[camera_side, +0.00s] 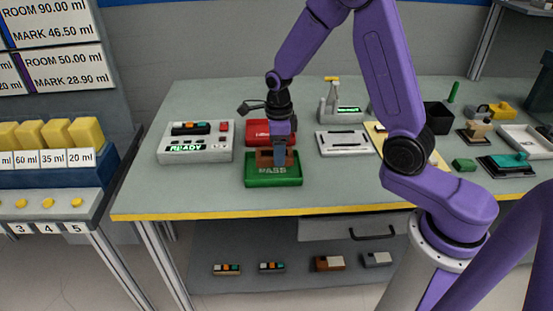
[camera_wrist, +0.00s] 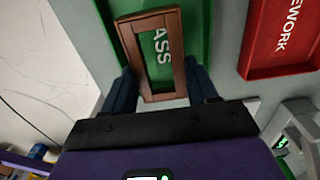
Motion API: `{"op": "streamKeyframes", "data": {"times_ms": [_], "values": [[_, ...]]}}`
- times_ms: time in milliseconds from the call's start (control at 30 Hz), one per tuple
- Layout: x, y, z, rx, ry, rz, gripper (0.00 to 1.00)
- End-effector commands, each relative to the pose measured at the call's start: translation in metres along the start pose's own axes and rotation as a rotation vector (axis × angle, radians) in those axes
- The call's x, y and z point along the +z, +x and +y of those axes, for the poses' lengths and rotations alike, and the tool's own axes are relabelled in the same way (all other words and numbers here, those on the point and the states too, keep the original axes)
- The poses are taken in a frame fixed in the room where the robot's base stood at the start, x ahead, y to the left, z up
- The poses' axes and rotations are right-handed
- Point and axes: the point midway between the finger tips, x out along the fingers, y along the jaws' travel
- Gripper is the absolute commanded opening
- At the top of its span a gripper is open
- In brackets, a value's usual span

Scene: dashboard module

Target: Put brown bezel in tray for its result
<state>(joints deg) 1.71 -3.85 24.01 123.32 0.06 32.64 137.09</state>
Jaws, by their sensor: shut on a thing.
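The brown bezel (camera_wrist: 129,48) is a rectangular open frame. In the wrist view it sits between the two fingers of my gripper (camera_wrist: 162,92), which is shut on it, with the green tray's lettering showing through its opening. The green PASS tray (camera_side: 273,182) lies at the table's front edge; its floor also shows in the wrist view (camera_wrist: 95,30). In the side view my gripper (camera_side: 278,155) points down over the back part of this tray, with the bezel (camera_side: 263,158) at its fingertips. I cannot tell whether the bezel touches the tray floor.
A red REWORK tray (camera_wrist: 285,40) lies just behind the green one, and it shows in the side view (camera_side: 257,130). A white fixture (camera_side: 343,143) is to the right. The table's yellow front edge (camera_side: 215,215) is close.

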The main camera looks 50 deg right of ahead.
Motion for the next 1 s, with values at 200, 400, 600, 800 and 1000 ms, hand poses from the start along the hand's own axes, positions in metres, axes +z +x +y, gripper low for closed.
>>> {"op": "streamKeyframes", "data": {"times_ms": [200, 400, 600, 800, 1000], "values": [[0.004, 0.017, -0.004, 0.003, -0.001, 0.004, 0.08], [0.005, 0.037, -0.004, 0.0, -0.001, 0.0, 0.08], [0.005, 0.038, -0.004, -0.001, -0.001, -0.001, 0.08], [0.005, 0.041, -0.004, 0.0, 0.0, 0.0, 0.08], [0.005, 0.041, -0.004, 0.0, -0.001, 0.0, 0.84]]}}
